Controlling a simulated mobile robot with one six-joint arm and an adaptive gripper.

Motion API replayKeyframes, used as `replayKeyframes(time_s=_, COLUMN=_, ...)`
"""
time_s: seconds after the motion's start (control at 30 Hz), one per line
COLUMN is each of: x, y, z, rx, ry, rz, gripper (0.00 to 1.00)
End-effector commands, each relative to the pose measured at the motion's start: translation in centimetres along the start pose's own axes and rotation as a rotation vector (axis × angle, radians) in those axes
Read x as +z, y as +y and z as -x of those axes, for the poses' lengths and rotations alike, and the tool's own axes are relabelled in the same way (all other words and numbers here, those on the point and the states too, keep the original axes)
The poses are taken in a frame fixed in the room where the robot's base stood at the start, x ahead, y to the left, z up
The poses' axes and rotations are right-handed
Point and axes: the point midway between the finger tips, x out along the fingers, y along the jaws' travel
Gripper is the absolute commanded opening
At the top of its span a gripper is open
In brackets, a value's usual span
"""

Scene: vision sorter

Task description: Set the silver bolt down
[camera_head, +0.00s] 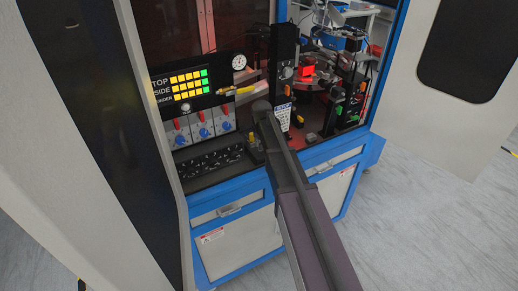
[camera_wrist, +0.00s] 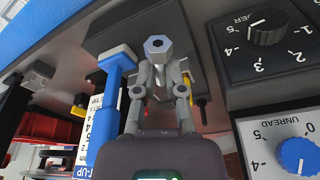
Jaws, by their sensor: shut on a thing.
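The silver bolt (camera_wrist: 157,46) is between the fingertips of my gripper (camera_wrist: 158,68) in the wrist view, its hexagonal head facing the camera. In the head view my arm reaches over the front counter of the machine, and the gripper and bolt cannot be made out there.
A blue T-shaped part (camera_wrist: 116,62) stands close left of the fingers. A black dial (camera_wrist: 268,27) and a blue dial (camera_wrist: 297,155) are at the right.

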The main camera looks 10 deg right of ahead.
Motion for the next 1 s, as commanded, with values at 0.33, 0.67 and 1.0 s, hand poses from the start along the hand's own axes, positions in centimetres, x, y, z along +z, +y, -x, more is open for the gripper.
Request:
replayKeyframes(time_s=0.33, x=-0.2, y=-0.4, z=-2.7, rx=0.000, ry=0.000, rz=0.000, gripper=0.00)
replayKeyframes(time_s=0.67, x=0.0, y=-0.3, z=-3.7, rx=0.000, ry=0.000, rz=0.000, gripper=0.00)
replayKeyframes(time_s=1.0, x=0.1, y=-0.3, z=-3.9, rx=0.000, ry=0.000, rz=0.000, gripper=0.00)
